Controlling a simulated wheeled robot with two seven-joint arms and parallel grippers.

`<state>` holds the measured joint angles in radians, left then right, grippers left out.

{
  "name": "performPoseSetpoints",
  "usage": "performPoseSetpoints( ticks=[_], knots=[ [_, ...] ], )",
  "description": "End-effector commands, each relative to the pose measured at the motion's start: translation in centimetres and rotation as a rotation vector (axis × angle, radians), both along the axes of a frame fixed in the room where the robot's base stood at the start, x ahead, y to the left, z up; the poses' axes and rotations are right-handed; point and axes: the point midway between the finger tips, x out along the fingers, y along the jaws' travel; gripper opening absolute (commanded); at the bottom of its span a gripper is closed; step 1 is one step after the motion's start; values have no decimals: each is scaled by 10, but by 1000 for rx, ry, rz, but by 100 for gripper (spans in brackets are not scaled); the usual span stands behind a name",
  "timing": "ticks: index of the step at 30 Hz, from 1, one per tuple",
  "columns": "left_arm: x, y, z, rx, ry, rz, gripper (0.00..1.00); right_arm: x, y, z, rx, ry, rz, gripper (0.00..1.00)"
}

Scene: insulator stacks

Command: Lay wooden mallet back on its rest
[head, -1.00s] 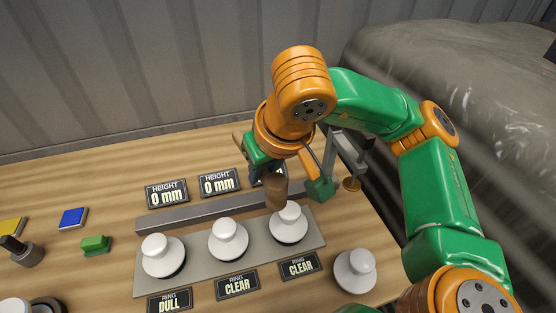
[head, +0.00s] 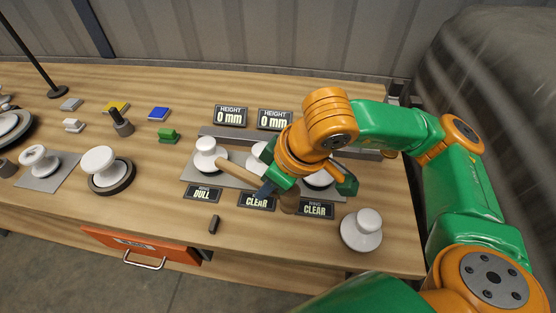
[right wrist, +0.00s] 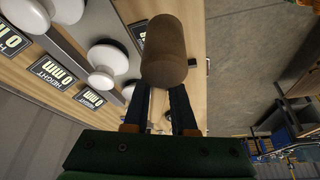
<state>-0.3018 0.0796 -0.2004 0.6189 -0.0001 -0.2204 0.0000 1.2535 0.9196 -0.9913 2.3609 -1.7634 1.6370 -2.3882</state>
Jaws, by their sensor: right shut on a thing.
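The wooden mallet has a pale handle (head: 237,177) and a brown head (head: 290,202). My right gripper (head: 272,187) is shut on it, above the front of the row of insulators and their ring labels. The handle points up and left in the head view. In the right wrist view, the mallet's head (right wrist: 165,52) stands out at the tips of the fingers (right wrist: 160,95). A small dark upright block (head: 214,224) stands at the table's front edge; I cannot tell whether it belongs to the mallet's rest. My left gripper is not in view.
White insulators (head: 209,153) stand on a grey plate, partly hidden by my right arm. Another white insulator (head: 361,230) stands at the front right. An orange drawer (head: 140,247) is below the table edge. Bare wood lies at the front left of the labels.

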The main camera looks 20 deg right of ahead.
Motion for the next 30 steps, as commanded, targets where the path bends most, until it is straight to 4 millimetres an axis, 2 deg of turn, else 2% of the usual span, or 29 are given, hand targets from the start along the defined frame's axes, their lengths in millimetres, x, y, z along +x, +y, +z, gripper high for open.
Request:
performPoseSetpoints(
  ticks=[1,6,10,16,20,27,30],
  knots=[
    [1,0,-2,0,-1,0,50,-4,4,-12,2,6,56,0],
    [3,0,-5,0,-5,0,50,-15,17,-42,7,-1,259,0],
    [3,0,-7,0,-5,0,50,-22,24,-56,11,-10,365,0],
    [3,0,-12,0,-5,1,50,-23,26,-67,10,-13,388,0],
    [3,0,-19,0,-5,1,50,-23,26,-80,10,-12,386,0],
    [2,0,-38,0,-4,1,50,-23,26,-113,11,-13,386,0],
    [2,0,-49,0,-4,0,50,-22,26,-118,9,-16,386,0]
  ],
)
